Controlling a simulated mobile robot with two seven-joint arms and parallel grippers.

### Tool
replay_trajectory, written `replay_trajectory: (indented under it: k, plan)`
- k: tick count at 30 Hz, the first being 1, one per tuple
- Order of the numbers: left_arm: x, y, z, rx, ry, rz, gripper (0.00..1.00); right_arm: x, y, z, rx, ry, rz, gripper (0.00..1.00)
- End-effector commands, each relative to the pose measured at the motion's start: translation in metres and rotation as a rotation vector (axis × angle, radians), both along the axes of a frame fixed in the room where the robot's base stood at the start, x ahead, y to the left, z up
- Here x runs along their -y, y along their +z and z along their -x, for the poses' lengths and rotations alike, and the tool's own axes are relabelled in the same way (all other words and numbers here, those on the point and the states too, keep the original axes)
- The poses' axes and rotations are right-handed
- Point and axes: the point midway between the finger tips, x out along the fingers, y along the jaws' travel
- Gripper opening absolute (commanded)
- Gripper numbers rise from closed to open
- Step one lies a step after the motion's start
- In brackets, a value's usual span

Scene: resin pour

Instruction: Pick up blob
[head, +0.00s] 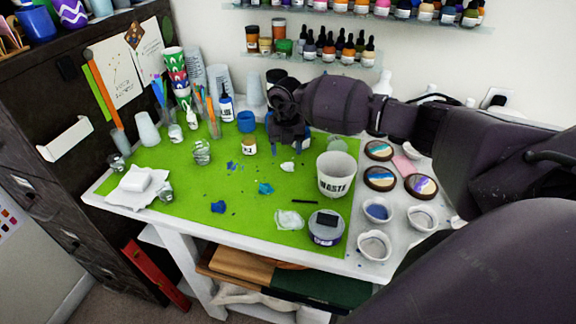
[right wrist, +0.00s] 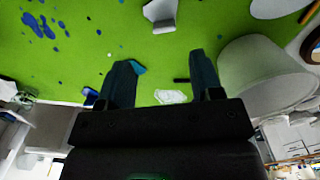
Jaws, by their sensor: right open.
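Several small blobs lie on the green mat (head: 180,225). A teal blob (head: 265,188) is near the middle, and a dark blue blob (head: 218,207) lies nearer the front left. A small whitish piece (head: 288,166) lies below my right gripper (head: 291,152). The gripper is open and empty above the mat, left of the waste cup. In the right wrist view, the whitish piece (right wrist: 160,14) is beyond the open fingers (right wrist: 162,75). The teal blob (right wrist: 138,68) is partly hidden by the left finger, and the dark blue blob (right wrist: 90,96) shows left of it. My left gripper is out of view.
The waste cup (head: 336,174) stands close right of the gripper. Jars, bottles and cups line the back. The mat's left front is mostly clear.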

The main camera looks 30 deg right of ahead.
Motion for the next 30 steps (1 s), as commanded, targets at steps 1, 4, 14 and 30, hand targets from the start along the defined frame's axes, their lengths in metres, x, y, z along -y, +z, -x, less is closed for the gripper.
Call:
replay_trajectory:
  k: [1,4,14,30]
  plan:
    - [0.000,0.001,-0.001,0.002,0.000,0.000,0.43,0.000,-0.005,0.000,-0.001,0.000,0.000,0.60]
    - [0.001,0.003,-0.004,0.008,-0.002,0.000,0.43,0.001,-0.012,0.000,0.000,0.000,-0.001,0.60]
    - [0.002,0.014,-0.009,0.024,-0.005,0.000,0.43,0.009,-0.051,-0.001,0.000,0.000,-0.001,0.60]
    - [0.001,0.010,-0.004,0.013,-0.002,0.000,0.43,0.009,-0.062,-0.001,0.000,0.001,-0.001,0.37]
